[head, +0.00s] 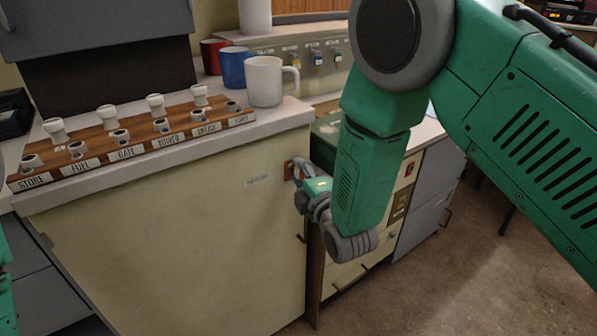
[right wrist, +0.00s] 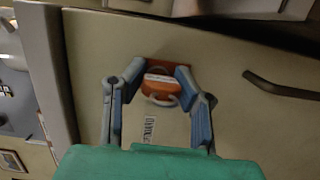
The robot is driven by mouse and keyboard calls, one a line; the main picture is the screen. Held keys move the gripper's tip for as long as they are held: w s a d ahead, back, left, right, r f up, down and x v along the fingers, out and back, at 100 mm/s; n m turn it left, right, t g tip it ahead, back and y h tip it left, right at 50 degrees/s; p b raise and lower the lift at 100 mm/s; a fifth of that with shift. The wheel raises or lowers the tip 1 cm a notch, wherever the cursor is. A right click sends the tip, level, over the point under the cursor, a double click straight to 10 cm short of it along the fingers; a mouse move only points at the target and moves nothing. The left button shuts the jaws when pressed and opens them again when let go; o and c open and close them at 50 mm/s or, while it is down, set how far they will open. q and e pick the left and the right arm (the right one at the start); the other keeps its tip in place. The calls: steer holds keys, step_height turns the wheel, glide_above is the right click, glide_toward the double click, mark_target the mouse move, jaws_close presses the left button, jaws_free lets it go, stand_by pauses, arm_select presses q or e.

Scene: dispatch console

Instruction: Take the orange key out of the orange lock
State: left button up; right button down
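The orange lock (right wrist: 184,75) is a plate on the front face of the cream cabinet; its edge also shows in the head view (head: 288,171). The orange key (right wrist: 160,88), with a pale label strip and a pale ring, stands out in front of the lock. My right gripper (right wrist: 160,68) has one finger on each side of the key, very close to it. I cannot tell whether the fingers touch it. In the head view my right gripper (head: 300,171) reaches the cabinet face and hides the key. My left gripper is not in view; only a bit of green arm shows at the left edge.
A wooden rack (head: 140,138) with labelled sockets and several white knobs lies on the cabinet top. White (head: 264,82), blue (head: 233,68) and red (head: 210,58) mugs stand behind it. A dark handle (right wrist: 283,88) juts from the cabinet face beside the lock.

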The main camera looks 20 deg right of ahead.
steer(key=shift+s+d+p, duration=0.3)
steer(key=shift+s, duration=0.5)
steer(key=shift+s+d+p, duration=0.25)
steer(key=shift+s+p, duration=0.05)
steer(key=shift+s, duration=0.5)
stand_by(1.6)
stand_by(0.4)
steer(key=s+d, duration=0.2)
steer(key=s, duration=0.3)
steer(key=shift+s+p, duration=0.4)
steer(key=shift+p, duration=0.05)
steer(key=shift+d, duration=0.1)
